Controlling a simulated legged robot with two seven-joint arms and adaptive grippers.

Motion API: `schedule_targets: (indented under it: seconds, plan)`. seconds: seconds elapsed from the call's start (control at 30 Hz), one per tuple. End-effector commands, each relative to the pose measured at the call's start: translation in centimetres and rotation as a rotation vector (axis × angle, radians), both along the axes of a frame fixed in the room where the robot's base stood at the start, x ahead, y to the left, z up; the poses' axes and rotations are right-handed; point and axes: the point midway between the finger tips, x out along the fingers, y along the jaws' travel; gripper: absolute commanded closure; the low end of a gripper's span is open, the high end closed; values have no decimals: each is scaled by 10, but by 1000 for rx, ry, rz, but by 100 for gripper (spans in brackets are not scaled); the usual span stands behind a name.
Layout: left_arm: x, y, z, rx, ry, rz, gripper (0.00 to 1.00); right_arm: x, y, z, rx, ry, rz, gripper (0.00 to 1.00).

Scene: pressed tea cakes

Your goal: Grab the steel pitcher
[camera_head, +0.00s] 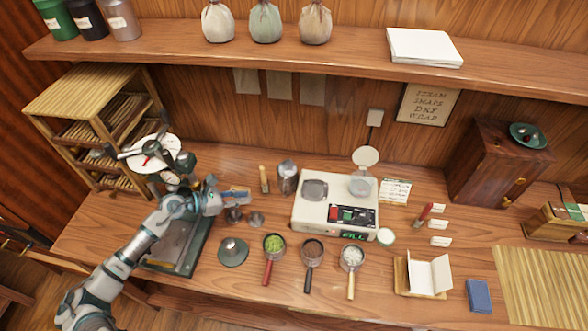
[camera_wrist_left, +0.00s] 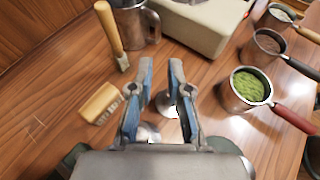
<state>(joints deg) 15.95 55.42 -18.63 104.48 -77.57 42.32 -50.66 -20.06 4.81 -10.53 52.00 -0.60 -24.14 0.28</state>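The steel pitcher (camera_head: 287,179) stands upright on the table, left of the white machine. In the left wrist view the pitcher (camera_wrist_left: 128,24) is at the top, cut by the frame edge, with its handle on its right side. My left gripper (camera_head: 238,196) is left of the pitcher and nearer the front, apart from it. In the wrist view the left gripper (camera_wrist_left: 161,64) has its two blue fingers apart with a gap between them. Nothing is held; a small metal cup (camera_wrist_left: 168,103) shows beyond the fingers. My right gripper is not in view.
A wooden-handled brush (camera_head: 264,179) stands between gripper and pitcher. The white machine (camera_head: 308,216) is right of the pitcher. Handled cups of green (camera_head: 274,244), dark (camera_head: 312,250) and pale (camera_head: 352,258) contents line the front. A shelf (camera_head: 250,57) overhangs the back.

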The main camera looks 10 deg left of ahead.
Motion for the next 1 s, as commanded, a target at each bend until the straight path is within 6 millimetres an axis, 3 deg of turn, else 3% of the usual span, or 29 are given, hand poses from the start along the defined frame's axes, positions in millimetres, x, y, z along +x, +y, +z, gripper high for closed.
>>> schedule_targets:
  seconds: [0.13,0.5,0.77,1.0]
  plan:
    - [13,-12,-7,-6,0,1,83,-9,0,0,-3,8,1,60]
    - [60,-84,-39,5,2,0,83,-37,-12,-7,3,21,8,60]
    - [72,-95,-51,1,3,1,83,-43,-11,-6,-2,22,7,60]
    - [91,-118,-67,-6,4,2,83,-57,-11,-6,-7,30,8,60]
